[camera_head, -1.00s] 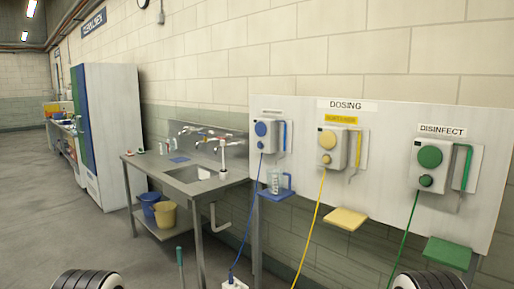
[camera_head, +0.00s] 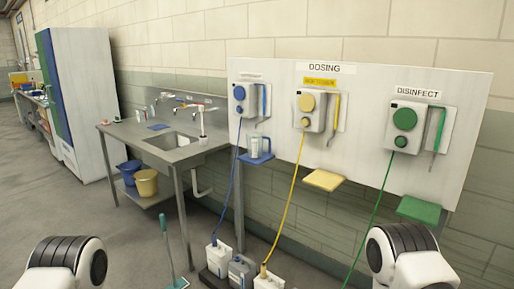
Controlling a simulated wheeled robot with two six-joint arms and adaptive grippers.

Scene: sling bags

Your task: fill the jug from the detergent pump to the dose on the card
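A clear jug with a blue handle (camera_head: 255,146) stands on the small blue shelf (camera_head: 262,158) under the blue dosing pump (camera_head: 239,93). To its right on the board are a yellow pump (camera_head: 306,103) and a green pump (camera_head: 405,119) under a DISINFECT label. A DOSING sign (camera_head: 325,68) sits above the yellow pump. Which pump holds detergent cannot be read; the blue pump's label is too small. No dose card is clearly legible. Parts of my two arms show at the bottom left and bottom right, but neither gripper is in view.
A steel sink table (camera_head: 150,148) stands left of the board, with a blue bucket (camera_head: 130,172) and a yellow bucket (camera_head: 146,183) below. Several containers, including a white one (camera_head: 219,258), stand on the floor beneath the board. A green-handled tool (camera_head: 165,235) stands before them.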

